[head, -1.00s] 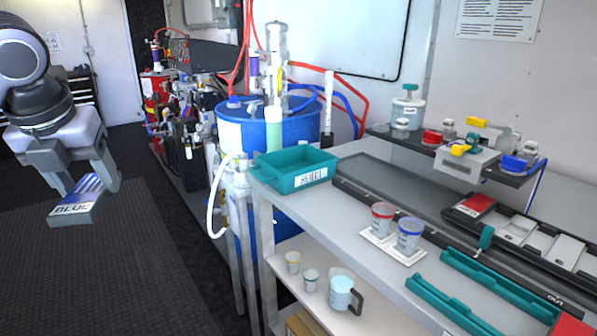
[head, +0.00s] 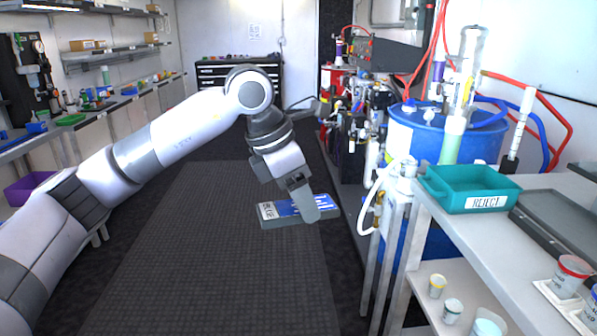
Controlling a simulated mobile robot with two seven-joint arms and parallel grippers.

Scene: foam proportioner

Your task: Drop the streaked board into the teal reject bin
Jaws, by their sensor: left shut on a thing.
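My left gripper (head: 303,200) is shut on the streaked board (head: 285,211), a flat grey piece with a blue face, white streaks and a white label at its left end. It holds the board in the air over the dark floor mat, left of the bench. The gripper hides part of the board. The teal reject bin (head: 467,203), an open tray with a white REJECT label, stands on the left end of the grey bench at the right. The board is apart from the bin, to its left. My right gripper is not in view.
Cups (head: 567,276) stand on the bench (head: 500,245), with more on the shelf below. The floor mat (head: 200,250) is clear.

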